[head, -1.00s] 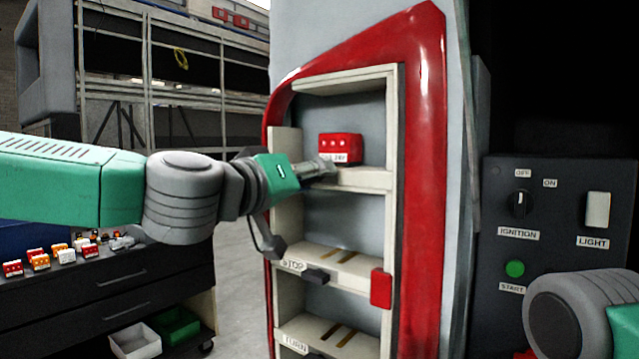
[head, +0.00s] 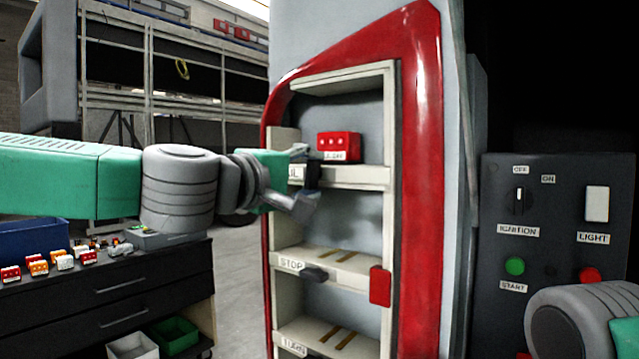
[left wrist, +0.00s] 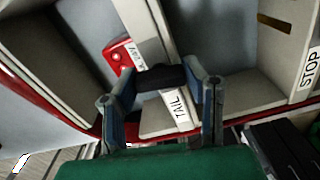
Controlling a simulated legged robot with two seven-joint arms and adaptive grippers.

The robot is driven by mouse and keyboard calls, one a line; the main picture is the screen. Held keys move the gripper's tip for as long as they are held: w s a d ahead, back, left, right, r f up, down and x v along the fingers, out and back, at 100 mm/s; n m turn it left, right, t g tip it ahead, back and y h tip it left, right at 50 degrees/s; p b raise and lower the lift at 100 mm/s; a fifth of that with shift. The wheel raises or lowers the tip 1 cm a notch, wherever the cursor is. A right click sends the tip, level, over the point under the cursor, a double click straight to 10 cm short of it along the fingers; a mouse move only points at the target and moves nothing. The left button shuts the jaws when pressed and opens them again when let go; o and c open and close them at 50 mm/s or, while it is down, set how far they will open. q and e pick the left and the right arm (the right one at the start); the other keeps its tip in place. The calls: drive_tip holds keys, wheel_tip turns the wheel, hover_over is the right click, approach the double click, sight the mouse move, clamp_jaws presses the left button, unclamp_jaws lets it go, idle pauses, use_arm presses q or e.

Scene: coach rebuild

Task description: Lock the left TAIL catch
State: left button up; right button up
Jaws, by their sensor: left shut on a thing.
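The left TAIL catch (head: 313,176) is a small black lever at the left end of the top shelf's cream front edge, beside a partly covered TAIL label (head: 295,173). My left gripper (head: 307,180) has one finger above it and one below. In the left wrist view the black catch (left wrist: 160,78) lies between the two fingertips, near the TAIL label (left wrist: 180,108), and the gripper is shut on it. A red lamp block (head: 339,146) sits on that shelf, just behind the catch. My right gripper is out of view.
A dark switch panel (head: 550,235) stands at right, partly behind my right arm. A tool cart (head: 120,275) is at lower left.

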use_arm(q)
drive_tip(key=shift+f+n, duration=0.55)
drive_tip(key=shift+n, duration=0.25)
drive_tip(key=shift+s+a+r, duration=0.1)
drive_tip(key=shift+s+a, duration=0.1)
drive_tip(key=shift+a, duration=0.2)
drive_tip(key=o, duration=1.1)
drive_tip(key=shift+o, duration=0.2)
drive_tip(key=shift+a+r, duration=0.1)
drive_tip(key=shift+r, duration=0.1)
